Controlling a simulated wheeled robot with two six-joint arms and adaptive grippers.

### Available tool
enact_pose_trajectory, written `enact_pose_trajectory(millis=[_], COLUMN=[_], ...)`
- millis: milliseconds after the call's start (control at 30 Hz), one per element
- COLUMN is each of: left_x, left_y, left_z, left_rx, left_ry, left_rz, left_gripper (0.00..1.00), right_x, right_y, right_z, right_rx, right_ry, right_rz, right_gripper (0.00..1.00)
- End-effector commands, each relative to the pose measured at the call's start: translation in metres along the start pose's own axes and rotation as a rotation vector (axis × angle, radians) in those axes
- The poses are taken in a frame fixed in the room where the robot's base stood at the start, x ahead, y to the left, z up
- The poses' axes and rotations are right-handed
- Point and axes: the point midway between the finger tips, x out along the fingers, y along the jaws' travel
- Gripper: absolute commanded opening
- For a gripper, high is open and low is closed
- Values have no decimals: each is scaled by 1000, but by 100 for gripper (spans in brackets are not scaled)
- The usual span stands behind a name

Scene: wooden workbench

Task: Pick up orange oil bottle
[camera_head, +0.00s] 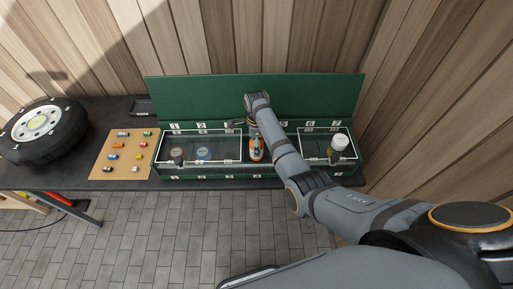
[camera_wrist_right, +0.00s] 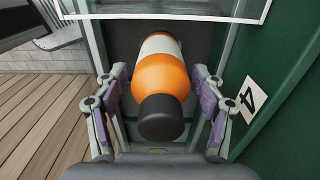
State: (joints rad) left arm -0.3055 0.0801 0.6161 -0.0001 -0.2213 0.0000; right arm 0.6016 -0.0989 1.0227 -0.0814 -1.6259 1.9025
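The orange oil bottle (camera_wrist_right: 161,80) has a black cap and a pale band. In the right wrist view it lies between the two fingers of my right gripper (camera_wrist_right: 158,100), with a gap on each side. The fingers have purple pads and are open. In the head view the orange bottle (camera_head: 256,152) is in a middle compartment of the green case (camera_head: 170,90), just below my right wrist, which partly hides it. My left gripper is not in view.
Clear-lidded compartments flank the bottle, with round containers (camera_head: 203,152) at left and a white-topped bottle (camera_head: 340,142) at right. A tan board (camera_head: 112,170) with small coloured pieces and a black wheel (camera_head: 62,145) are on the bench at left.

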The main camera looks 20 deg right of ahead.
Motion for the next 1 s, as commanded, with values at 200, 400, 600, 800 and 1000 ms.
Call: enact_pose_trajectory(millis=[200,400,600,800,1000], left_x=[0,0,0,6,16], left_y=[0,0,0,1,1], left_z=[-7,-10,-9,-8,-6], left_rx=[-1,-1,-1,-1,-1], left_ry=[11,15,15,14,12], left_rz=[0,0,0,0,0], left_gripper=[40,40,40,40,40], right_x=[0,-1,-2,-32,-76], right_y=[0,0,0,-2,-1], right_z=[0,0,0,1,1], right_rx=[0,0,0,0,0], right_ry=[0,0,0,-2,-2], right_rz=[0,-1,-1,-6,-5], right_gripper=[34,9,9,9,9])
